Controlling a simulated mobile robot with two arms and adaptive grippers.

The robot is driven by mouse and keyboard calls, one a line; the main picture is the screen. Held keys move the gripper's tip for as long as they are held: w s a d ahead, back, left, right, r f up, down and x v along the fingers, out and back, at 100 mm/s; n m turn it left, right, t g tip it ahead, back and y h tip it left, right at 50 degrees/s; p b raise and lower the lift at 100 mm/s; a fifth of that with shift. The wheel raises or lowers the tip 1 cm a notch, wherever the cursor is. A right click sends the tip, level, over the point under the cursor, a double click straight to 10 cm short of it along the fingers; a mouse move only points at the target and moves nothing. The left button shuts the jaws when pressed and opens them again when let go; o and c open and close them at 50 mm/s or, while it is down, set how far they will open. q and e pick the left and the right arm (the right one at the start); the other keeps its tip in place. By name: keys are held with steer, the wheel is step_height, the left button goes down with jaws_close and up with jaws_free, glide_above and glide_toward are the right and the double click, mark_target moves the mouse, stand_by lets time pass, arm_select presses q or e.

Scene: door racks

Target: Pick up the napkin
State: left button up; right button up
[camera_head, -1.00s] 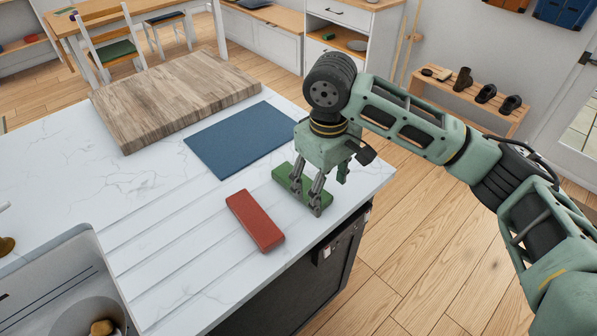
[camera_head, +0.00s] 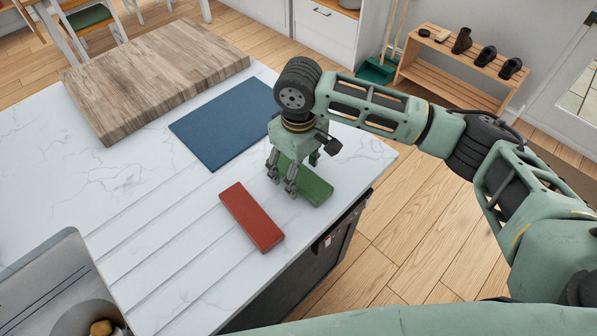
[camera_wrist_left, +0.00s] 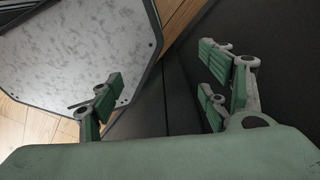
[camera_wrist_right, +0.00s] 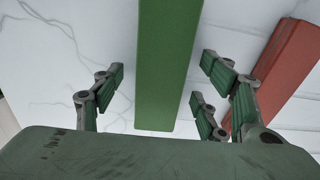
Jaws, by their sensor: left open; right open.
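A green folded cloth-like slab (camera_head: 312,188), which may be the napkin, lies on the white counter near its right edge. A similar red slab (camera_head: 252,217) lies to its left and nearer. My right gripper (camera_head: 291,178) points down over the far left end of the green slab, hiding part of it. In the right wrist view the green slab (camera_wrist_right: 166,70) shows between the spread fingers, and the red slab (camera_wrist_right: 285,65) is off to the right. I cannot tell contact. My left gripper (camera_wrist_left: 160,90) is open and empty; the head view does not show it.
A blue mat (camera_head: 222,125) and a wooden board (camera_head: 155,75) lie farther back on the white counter (camera_head: 110,180). A sink (camera_head: 45,285) is at the lower left. A shoe rack (camera_head: 455,75) stands on the floor at the right.

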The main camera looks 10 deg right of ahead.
steer(key=shift+s+f, duration=0.1)
steer(key=c, duration=1.1)
steer(key=shift+c, duration=0.2)
